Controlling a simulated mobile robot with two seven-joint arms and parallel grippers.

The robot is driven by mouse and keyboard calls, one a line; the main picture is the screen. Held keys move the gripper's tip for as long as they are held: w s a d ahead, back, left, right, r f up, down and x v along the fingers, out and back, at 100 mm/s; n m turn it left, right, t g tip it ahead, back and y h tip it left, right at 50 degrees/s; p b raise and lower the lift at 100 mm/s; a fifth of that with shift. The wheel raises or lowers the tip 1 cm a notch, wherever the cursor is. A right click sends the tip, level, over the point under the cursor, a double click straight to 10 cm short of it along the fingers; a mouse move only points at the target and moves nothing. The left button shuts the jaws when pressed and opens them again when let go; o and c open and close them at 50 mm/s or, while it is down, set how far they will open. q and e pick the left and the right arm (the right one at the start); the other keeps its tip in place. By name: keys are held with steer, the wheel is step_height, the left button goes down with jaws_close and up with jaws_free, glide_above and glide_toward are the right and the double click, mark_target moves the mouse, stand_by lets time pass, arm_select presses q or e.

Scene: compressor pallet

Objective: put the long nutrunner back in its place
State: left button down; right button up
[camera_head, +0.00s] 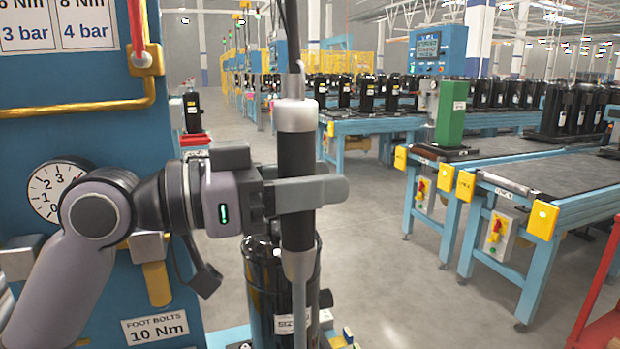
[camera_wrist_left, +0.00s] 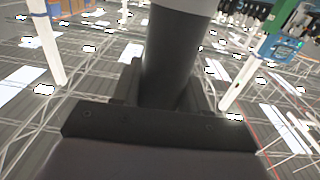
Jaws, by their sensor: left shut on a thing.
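The long nutrunner (camera_head: 296,153) hangs upright, a dark body with a pale collar at its top, a cable above and a thin grey shaft below. My left gripper (camera_head: 312,193) is shut around its dark grip. The dark grip also fills the middle of the left wrist view (camera_wrist_left: 168,60), between the fingers. The shaft passes in front of a black compressor (camera_head: 268,290); I cannot tell whether they touch. The blue tool panel (camera_head: 110,130) stands to the left, with a grey block (camera_head: 150,246) above a yellow holder (camera_head: 157,284). My right gripper is not in view.
A pressure gauge (camera_head: 55,188), a yellow pipe (camera_head: 80,108) and a "FOOT BOLTS 10 Nm" label (camera_head: 155,327) are on the panel. Blue-framed conveyors (camera_head: 480,160) with black compressors stand at the right. Open grey floor (camera_head: 385,250) lies between.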

mark_target(311, 241)
arm_select(q)
steer(key=shift+f+b, duration=0.55)
steer(key=shift+f, duration=0.1)
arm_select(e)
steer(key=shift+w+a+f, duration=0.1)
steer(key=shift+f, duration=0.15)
arm_select(q)
steer(key=shift+f+b, duration=1.75)
steer(key=shift+f, duration=0.75)
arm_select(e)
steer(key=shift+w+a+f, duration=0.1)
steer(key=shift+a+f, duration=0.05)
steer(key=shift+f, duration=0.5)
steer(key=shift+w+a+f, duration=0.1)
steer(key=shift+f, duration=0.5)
arm_select(q)
steer(key=c, duration=0.6)
jaws_free()
steer(key=shift+o, duration=0.6)
steer(key=shift+f, duration=0.3)
steer(key=v, duration=0.7)
steer(key=shift+s+r+b, duration=0.1)
steer(key=shift+r+b, duration=0.1)
steer(key=shift+b, duration=0.2)
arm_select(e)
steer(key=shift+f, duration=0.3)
